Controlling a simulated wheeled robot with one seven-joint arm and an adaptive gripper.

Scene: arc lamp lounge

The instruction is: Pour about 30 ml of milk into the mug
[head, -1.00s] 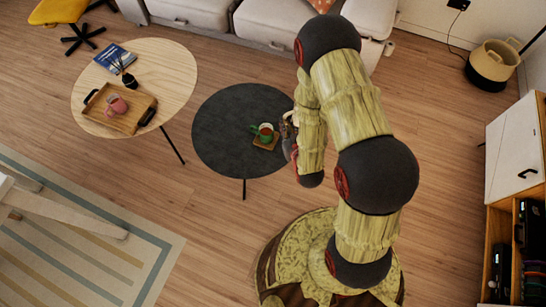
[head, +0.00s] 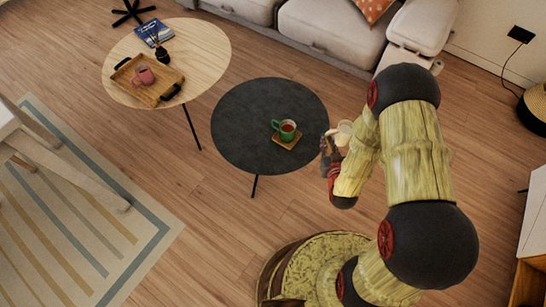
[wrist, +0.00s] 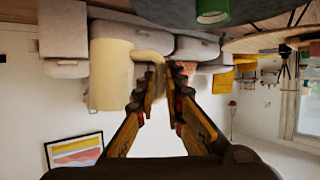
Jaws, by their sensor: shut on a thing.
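A green mug (head: 284,130) with brownish liquid in it stands upright on a small wooden coaster (head: 287,143) on the dark round table (head: 240,125). Part of the green mug (wrist: 212,10) also shows at the top of the wrist view. My gripper (head: 331,150) is shut on the handle of a cream jug (head: 344,130), just right of the table's edge and apart from the mug. In the wrist view, which is upside down, the gripper (wrist: 160,85) closes on the handle of the jug (wrist: 112,75), which looks about upright. The jug's contents are hidden.
A light wooden table (head: 205,50) at the upper left bears a tray (head: 168,86) with a pink mug (head: 145,74), a book (head: 153,32) and a dark vase (head: 161,54). A sofa (head: 330,30) stands behind. The dark table is mostly bare.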

